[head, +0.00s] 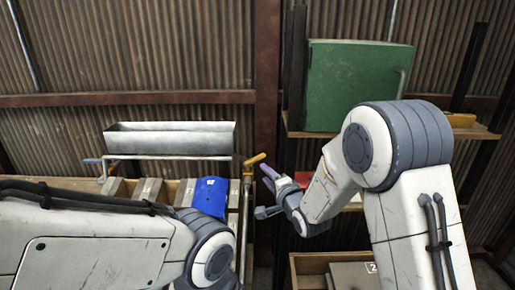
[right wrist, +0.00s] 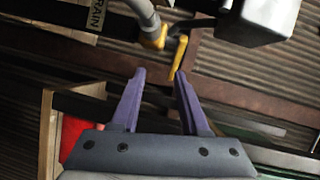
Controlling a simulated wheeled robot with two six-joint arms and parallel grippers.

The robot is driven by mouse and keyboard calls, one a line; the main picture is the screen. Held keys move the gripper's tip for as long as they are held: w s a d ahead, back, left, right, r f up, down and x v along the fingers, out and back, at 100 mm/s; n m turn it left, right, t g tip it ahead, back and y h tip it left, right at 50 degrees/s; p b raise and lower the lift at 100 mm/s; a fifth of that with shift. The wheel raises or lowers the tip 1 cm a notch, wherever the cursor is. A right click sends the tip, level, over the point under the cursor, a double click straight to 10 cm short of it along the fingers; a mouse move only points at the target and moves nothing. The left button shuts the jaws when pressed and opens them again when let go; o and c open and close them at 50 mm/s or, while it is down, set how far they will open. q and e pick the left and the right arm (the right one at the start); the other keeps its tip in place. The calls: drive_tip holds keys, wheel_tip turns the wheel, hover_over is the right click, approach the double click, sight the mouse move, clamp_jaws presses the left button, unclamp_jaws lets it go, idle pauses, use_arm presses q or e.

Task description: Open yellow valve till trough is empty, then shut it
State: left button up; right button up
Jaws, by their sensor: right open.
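The grey metal trough (head: 170,138) stands at the back left in the head view; its inside is too dark to tell what it holds. The yellow valve handle (head: 255,159) is just right of the trough's end. My right gripper (head: 267,177) is just below and right of this handle. In the right wrist view the yellow handle (right wrist: 179,58) hangs beside the yellow valve body (right wrist: 156,39), past the open, empty purple fingers (right wrist: 160,75). Its lower end is close to the right fingertip; touching cannot be told. My left arm crosses the lower left; its gripper is out of view.
A blue object (head: 210,196) lies below the trough. A green box (head: 352,85) stands on the shelf (head: 480,132) at right. A DRAIN label (right wrist: 97,15) shows in the right wrist view.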

drive_tip(key=w+a+r+m+t+y+p, duration=0.1)
drive_tip(key=w+a+p, duration=0.2)
drive_tip(key=w, duration=0.7)
drive_tip(key=shift+w+a+r, duration=0.2)
drive_tip(key=shift+w+r, duration=0.05)
drive_tip(key=shift+w, duration=0.15)
clamp_jaws()
drive_tip(key=shift+m, duration=0.3)
idle(0.8)
